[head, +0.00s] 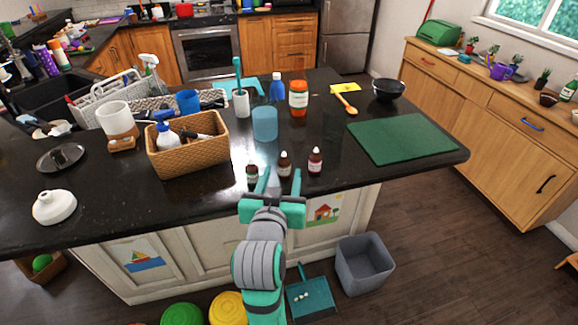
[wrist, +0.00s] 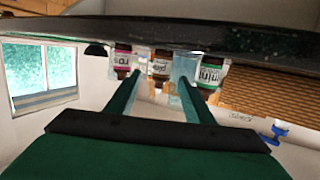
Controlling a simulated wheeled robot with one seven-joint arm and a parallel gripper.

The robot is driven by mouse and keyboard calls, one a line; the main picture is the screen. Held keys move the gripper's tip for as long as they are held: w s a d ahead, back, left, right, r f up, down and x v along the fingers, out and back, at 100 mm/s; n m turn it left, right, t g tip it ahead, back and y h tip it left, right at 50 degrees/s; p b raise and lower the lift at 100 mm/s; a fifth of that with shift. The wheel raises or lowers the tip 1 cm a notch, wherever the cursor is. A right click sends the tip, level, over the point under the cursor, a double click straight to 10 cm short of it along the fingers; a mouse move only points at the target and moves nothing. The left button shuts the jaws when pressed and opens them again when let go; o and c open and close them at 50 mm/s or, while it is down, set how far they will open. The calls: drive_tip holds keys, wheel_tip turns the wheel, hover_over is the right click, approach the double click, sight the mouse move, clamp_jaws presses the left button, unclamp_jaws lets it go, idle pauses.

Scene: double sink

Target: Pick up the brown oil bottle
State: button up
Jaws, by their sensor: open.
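Three small dark bottles with white caps and pale labels stand in a row near the counter's front edge. The middle one, which looks like the brown oil bottle (head: 284,166), also shows upside down in the wrist view (wrist: 161,66). A reddish bottle (head: 315,162) stands to its right, and a bottle with a green-lettered label (head: 252,174) to its left. My gripper (head: 280,178) is open and empty at the counter's front edge. In the wrist view its fingers (wrist: 160,80) point at the middle bottle, which shows between them. Contact is not visible.
A wicker basket (head: 188,160) stands to the left of the bottles, and a blue cup (head: 265,123) behind them. A green mat (head: 402,138) lies to the right. The black counter (head: 345,185) is bare just right of the reddish bottle.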

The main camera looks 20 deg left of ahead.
sight(281, 169)
drive_tip(key=x, duration=0.4)
drive_tip(key=shift+w+a+f, duration=0.15)
drive_tip(key=shift+w+f, duration=0.05)
drive_tip(key=shift+w, duration=0.15)
drive_tip(key=shift+w+a+f, duration=0.1)
drive_tip(key=shift+w+a, duration=0.2)
drive_tip(key=shift+d+x, duration=0.15)
drive_tip(key=shift+x, duration=1.1)
drive_tip(key=shift+d+x, duration=0.15)
drive_tip(key=shift+x, duration=1.05)
drive_tip(key=shift+f, duration=0.15)
drive_tip(key=c, duration=1.1)
